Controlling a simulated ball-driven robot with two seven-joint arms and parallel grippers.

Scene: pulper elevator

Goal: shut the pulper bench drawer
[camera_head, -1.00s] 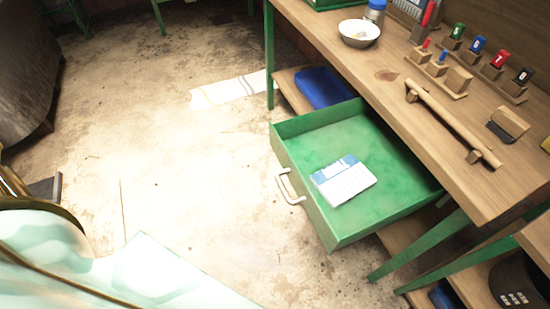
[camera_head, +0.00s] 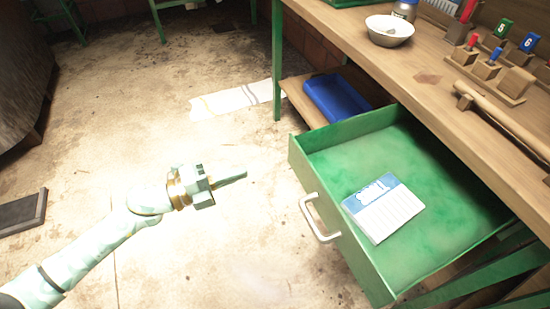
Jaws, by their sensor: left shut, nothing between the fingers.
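The green pulper bench drawer (camera_head: 338,218) stands pulled well out from under the wooden bench (camera_head: 440,85). Its front faces left and carries a pale bar handle (camera_head: 318,219). A blue and white card or notepad (camera_head: 383,208) lies inside on the drawer floor. My left gripper (camera_head: 238,174) is shut and empty. It is in front of the drawer, to the left of the handle in the picture, with a gap between them. Its fingers point right, towards the drawer front. My right gripper is not in view.
A blue tray (camera_head: 335,97) sits on the low shelf behind the drawer. A white bowl (camera_head: 390,31) and wooden racks with coloured tags stand on the bench top. A pale striped cloth or sheet (camera_head: 232,100) lies on the floor.

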